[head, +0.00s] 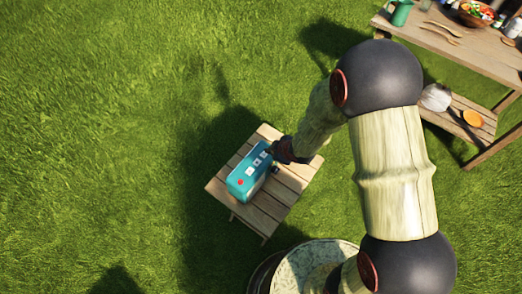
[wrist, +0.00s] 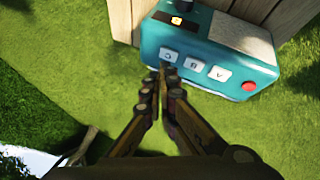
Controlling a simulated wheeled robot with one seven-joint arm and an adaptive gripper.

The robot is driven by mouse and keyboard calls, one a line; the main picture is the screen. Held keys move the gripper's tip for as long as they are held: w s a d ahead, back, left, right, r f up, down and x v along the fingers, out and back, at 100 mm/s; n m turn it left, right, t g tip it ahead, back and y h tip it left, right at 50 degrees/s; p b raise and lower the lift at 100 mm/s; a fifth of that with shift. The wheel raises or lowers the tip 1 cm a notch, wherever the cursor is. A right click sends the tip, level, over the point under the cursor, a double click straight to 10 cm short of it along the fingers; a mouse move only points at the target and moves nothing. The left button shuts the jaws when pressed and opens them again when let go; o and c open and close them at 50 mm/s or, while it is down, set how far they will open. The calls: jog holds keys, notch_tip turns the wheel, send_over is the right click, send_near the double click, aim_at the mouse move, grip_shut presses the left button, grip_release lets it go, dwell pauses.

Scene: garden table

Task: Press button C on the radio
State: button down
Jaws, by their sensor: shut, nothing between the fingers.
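The teal radio (head: 240,186) sits on a small wooden table in the head view. In the wrist view the radio (wrist: 210,52) shows white buttons lettered C, B and A in a row, with a red knob (wrist: 248,87) at the right end. Button C (wrist: 169,55) is the leftmost. My gripper (wrist: 163,70) is shut and empty, its fingertips just below button C in the wrist view. I cannot tell whether they touch it. In the head view my gripper (head: 274,156) is at the radio's upper right side, and the arm's end partly hides this area.
The small slatted table (head: 265,213) has bare boards around the radio. A larger wooden table (head: 462,60) with a green watering can (head: 401,13), a bowl and other items stands at the upper right. Open grass lies to the left.

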aim_at(263, 155)
jog(key=w+a+r+n+t+y, duration=0.1)
jog(key=w+a+r+n, duration=0.1)
jog(key=w+a+r, duration=0.1)
jog(key=shift+a+r+y, duration=0.25)
jog(key=shift+r+y, duration=0.1)
jog(key=shift+y, duration=0.05)
notch_tip(263, 155, down, 9)
jog(key=b, duration=0.6)
jog(key=shift+b, duration=0.35)
dwell(1.0)
jog(key=shift+f+b, duration=0.3)
jog(key=shift+b, duration=0.05)
jog(key=shift+f+b, duration=0.35)
jog(key=shift+f, duration=0.05)
dwell(0.6)
jog(key=shift+r, duration=0.1)
jog(key=shift+r+p, duration=0.55)
jog(key=shift+r, duration=0.15)
